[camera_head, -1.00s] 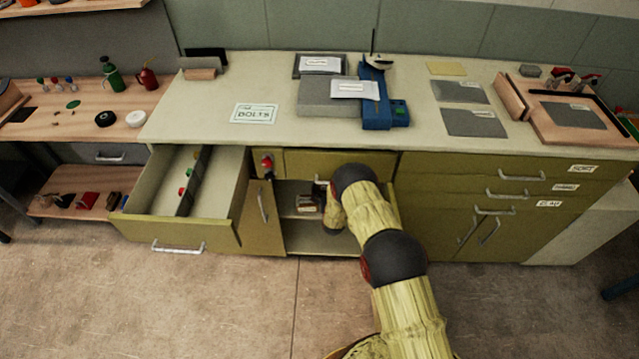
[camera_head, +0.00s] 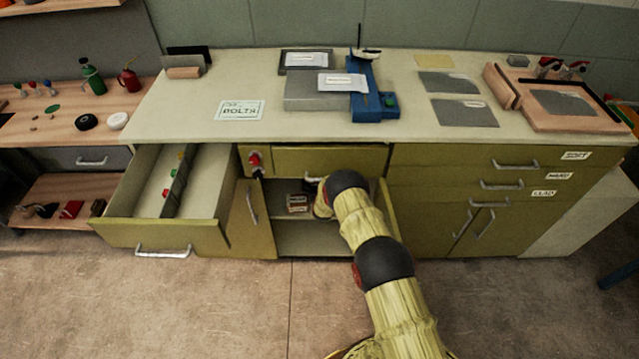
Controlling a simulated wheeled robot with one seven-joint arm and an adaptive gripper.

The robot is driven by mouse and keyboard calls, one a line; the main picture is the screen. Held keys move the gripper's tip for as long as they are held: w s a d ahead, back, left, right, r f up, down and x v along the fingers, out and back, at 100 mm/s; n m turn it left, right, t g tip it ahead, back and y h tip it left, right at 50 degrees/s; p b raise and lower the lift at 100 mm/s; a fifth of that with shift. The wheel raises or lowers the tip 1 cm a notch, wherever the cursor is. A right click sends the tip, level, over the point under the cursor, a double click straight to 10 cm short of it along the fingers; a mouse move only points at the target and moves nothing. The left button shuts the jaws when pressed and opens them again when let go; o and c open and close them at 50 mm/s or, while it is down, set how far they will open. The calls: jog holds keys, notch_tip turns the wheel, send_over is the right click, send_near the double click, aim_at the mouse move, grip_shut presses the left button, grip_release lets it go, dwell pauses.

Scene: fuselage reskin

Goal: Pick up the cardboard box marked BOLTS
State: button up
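A small box (camera_head: 298,203) with a brown and pale face sits on the shelf inside the open cabinet below the counter. Its lettering is too small to read. A flat card (camera_head: 240,110) reading BOLTS lies on the counter top; it does not look like a box. My yellow arm with black joints reaches into the cabinet opening, its far end just right of the small box. My gripper itself is hidden behind the arm or inside the cabinet, so its fingers and any contact with the box do not show.
The open drawer (camera_head: 160,237) juts out left of the cabinet. The cabinet door (camera_head: 247,215) stands open at the left of the opening. A grey block (camera_head: 310,105) and a blue vise (camera_head: 372,105) stand on the counter. The floor in front is clear.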

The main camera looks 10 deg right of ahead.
jog(key=shift+c, duration=0.9)
jog(key=c, duration=1.5)
jog(key=shift+r, duration=0.1)
